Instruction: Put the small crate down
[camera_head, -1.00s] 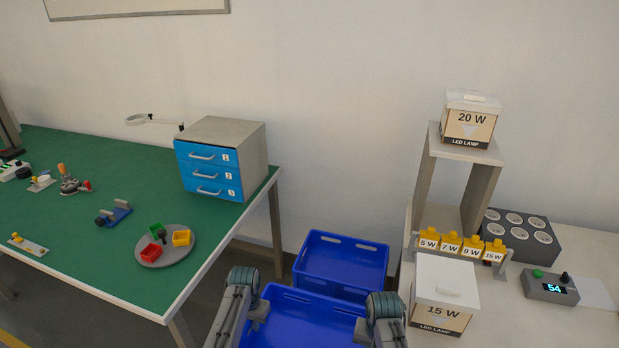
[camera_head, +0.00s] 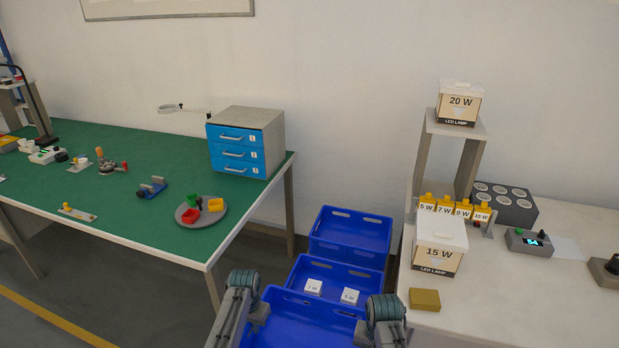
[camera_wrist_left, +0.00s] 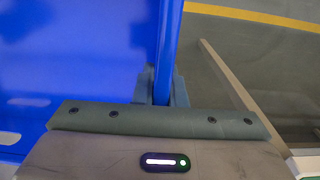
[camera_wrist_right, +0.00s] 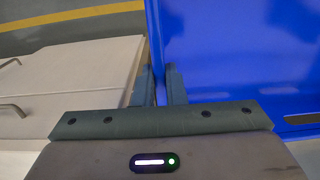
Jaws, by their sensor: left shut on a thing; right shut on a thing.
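The small crate (camera_head: 300,326) is blue and open-topped, at the bottom of the head view, between my two arms. No contents show in its visible part. My left gripper (camera_head: 260,312) is shut on its left wall; the left wrist view shows the fingers (camera_wrist_left: 162,88) on either side of the wall. My right gripper (camera_wrist_right: 160,88) is shut on the opposite wall in the right wrist view. The crate's underside is hidden, so I cannot tell whether it touches anything below.
A blue crate (camera_head: 334,271) holding two small white boxes is just beyond, with another blue crate (camera_head: 349,228) behind. A green-topped table (camera_head: 130,222) stands left, a white bench (camera_head: 500,300) right. A mustard block (camera_head: 425,299) lies near the bench's edge. Floor is open at lower left.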

